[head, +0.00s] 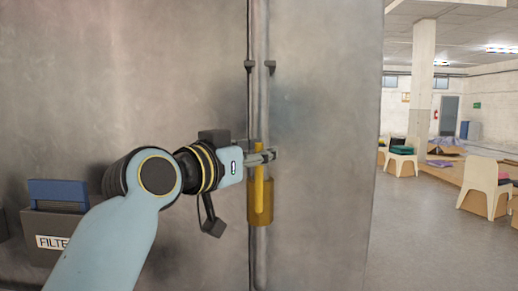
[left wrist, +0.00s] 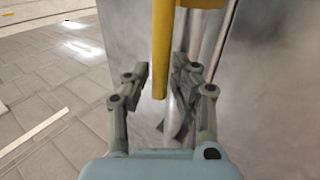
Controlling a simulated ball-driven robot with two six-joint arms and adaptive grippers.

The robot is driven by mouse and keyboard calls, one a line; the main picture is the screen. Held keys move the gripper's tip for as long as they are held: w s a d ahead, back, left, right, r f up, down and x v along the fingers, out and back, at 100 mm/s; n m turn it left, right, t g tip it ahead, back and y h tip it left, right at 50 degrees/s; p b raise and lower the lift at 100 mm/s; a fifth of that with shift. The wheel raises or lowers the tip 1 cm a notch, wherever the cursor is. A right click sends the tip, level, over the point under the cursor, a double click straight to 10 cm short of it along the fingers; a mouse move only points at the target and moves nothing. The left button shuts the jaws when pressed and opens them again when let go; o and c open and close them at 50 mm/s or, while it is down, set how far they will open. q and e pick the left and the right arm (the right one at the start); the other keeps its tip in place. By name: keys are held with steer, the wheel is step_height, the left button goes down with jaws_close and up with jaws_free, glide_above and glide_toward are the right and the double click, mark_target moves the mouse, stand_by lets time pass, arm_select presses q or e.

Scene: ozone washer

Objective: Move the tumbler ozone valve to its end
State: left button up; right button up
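The ozone valve has a yellow lever (head: 258,188) that hangs down in front of a brass-coloured body (head: 267,212) on a vertical pipe (head: 262,110) against the grey metal panel. My left gripper (head: 268,157) is at the upper part of the lever in the head view. In the left wrist view, the yellow lever (left wrist: 161,50) lies between the fingers of my left gripper (left wrist: 161,75). The fingers stand apart, with a narrow gap showing on the left side of the lever, so the gripper looks open around it. My right gripper is not in view.
A dark holder labelled FILTER (head: 50,238) with a blue item (head: 58,193) is on the panel at lower left. The grey panel (head: 325,130) ends at right. Beyond it is open floor (head: 420,230) with pale chairs (head: 487,185).

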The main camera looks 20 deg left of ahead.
arm_select(q)
steer(key=shift+c, duration=0.2)
jaws_close()
steer(key=shift+w+f, duration=0.15)
